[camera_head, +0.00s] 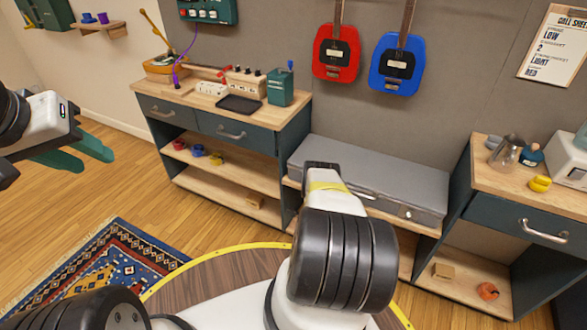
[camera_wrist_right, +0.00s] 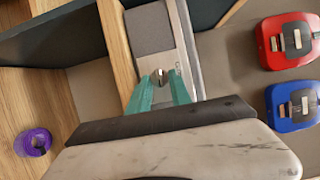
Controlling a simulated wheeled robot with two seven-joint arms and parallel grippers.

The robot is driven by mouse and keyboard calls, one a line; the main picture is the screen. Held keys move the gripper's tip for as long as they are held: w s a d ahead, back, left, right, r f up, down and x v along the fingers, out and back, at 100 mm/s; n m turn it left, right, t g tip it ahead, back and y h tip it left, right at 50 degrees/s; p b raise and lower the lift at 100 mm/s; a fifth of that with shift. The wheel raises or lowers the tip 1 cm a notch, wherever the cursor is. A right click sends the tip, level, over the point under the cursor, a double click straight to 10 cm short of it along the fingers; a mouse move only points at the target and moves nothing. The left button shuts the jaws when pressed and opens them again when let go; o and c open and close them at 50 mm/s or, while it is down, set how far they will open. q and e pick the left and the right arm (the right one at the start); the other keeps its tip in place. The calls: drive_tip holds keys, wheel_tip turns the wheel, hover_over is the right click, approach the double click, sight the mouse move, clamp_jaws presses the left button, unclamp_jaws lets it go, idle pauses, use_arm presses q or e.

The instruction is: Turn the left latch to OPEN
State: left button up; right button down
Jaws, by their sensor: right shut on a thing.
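A grey case (camera_head: 370,175) lies on the bench between two cabinets. Its right latch (camera_head: 405,213) shows on the front face. The left latch is hidden behind my right arm in the head view. In the right wrist view, a small latch knob (camera_wrist_right: 159,75) sits on the case's pale metal front strip, between the teal fingertips of my right gripper (camera_wrist_right: 161,84). The right gripper is shut on this knob. Small lettering beside it is too small to read surely. My left gripper (camera_head: 85,157) is at the left edge, empty, its teal fingers apart, far from the case.
A left cabinet (camera_head: 240,130) carries a black tray (camera_head: 239,104) and a green can (camera_head: 281,87). A right cabinet (camera_head: 515,222) has a metal jug (camera_head: 507,152). Red (camera_head: 336,55) and blue (camera_head: 396,65) guitars hang above the case.

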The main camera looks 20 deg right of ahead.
drive_tip(key=c, duration=1.2)
unclamp_jaws()
drive_tip(key=shift+o, duration=0.2)
drive_tip(key=v, duration=0.7)
drive_tip(key=shift+s+a, duration=0.2)
drive_tip(key=shift+s, duration=0.15)
